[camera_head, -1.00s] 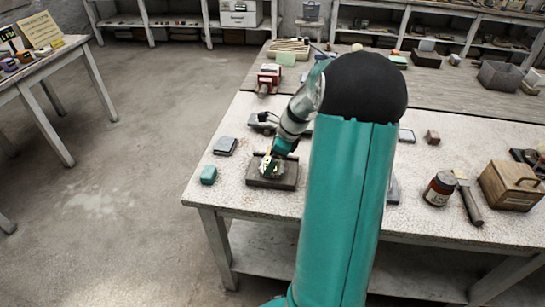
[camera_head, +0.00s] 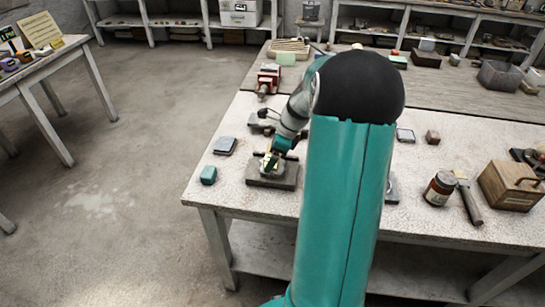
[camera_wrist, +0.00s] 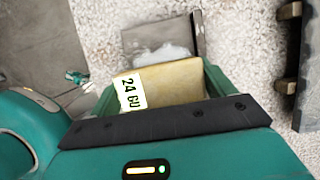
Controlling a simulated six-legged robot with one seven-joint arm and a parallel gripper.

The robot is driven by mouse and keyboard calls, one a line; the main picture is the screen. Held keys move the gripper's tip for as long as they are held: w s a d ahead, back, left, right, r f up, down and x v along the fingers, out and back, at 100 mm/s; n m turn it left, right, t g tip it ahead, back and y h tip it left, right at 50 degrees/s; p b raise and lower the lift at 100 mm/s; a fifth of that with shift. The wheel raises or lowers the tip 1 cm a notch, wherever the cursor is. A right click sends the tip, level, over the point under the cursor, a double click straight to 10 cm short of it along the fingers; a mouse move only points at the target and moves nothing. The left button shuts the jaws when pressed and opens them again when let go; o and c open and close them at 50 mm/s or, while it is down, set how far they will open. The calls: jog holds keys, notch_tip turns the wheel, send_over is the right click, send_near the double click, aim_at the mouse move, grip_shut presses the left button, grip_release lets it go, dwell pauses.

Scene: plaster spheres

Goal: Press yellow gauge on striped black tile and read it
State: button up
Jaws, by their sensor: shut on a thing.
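The yellow gauge (camera_wrist: 180,79) is a flat yellow block with a white label reading "24 GU" in the wrist view. My gripper (camera_head: 270,162) is shut on it, pointing down over a dark grey slab (camera_head: 284,181) near the table's left front. In the wrist view a dark grey surface (camera_wrist: 140,36) with a whitish lump (camera_wrist: 163,54) shows just past the gauge. I cannot make out stripes on it, nor whether the gauge touches it.
A teal block (camera_head: 208,175) and a blue-grey block (camera_head: 225,146) lie left of the slab. A red vise-like tool (camera_head: 268,79) stands behind. A jar (camera_head: 440,188), a hammer-like tool (camera_head: 469,203) and a wooden box (camera_head: 510,185) stand at the right.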

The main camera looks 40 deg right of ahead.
jog(key=shift+r, duration=2.95)
